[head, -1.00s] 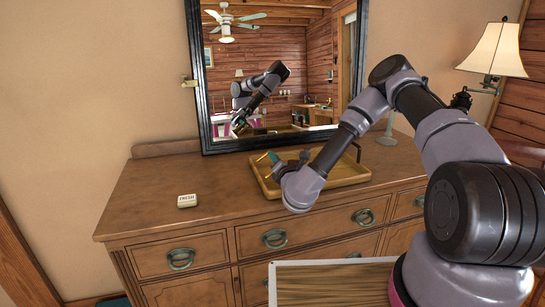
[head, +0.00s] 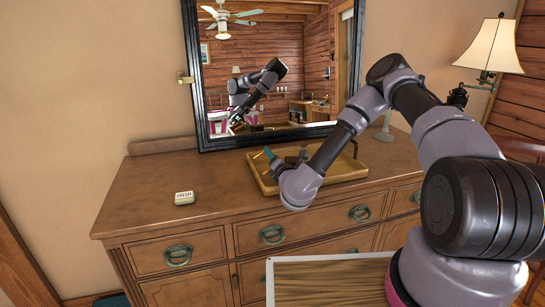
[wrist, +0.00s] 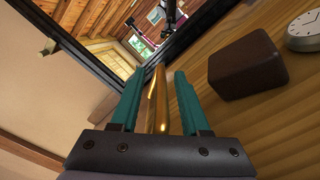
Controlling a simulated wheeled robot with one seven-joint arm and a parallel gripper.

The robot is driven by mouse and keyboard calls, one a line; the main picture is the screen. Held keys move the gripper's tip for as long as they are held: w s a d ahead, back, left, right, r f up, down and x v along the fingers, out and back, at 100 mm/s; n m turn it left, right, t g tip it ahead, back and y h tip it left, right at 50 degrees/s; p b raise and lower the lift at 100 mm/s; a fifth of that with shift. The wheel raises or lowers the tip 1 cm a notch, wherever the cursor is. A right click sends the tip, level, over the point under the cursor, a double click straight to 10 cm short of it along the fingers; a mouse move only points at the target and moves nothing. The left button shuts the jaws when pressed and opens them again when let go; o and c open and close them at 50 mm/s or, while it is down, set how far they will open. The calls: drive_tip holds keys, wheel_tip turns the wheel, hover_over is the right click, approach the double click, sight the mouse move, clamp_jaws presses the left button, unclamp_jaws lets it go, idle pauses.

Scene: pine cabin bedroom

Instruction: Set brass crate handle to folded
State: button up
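The brass crate (head: 345,178) is a shallow, yellow tray-like box on the dresser top, below the mirror. A thin dark upright piece (head: 355,150) stands at its right end; I cannot tell if it is part of the handle. My gripper (wrist: 156,100) is over the crate's left side, largely hidden by my wrist in the head view, where a teal fingertip (head: 268,153) shows. In the wrist view its teal fingers are apart, with a shiny brass bar (wrist: 157,90) between them and gaps on both sides. I cannot tell whether this bar is handle or rim.
The wrist view shows a dark brown block (wrist: 246,65) and a round clock (wrist: 304,32) right of the fingers on a wooden surface. The mirror (head: 270,65) stands close behind the crate. A small "FRESH" box (head: 184,198) sits left; the dresser top there is mostly clear.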

wheel_tip(320, 180, up, 9)
drive_tip(key=shift+r, duration=0.5)
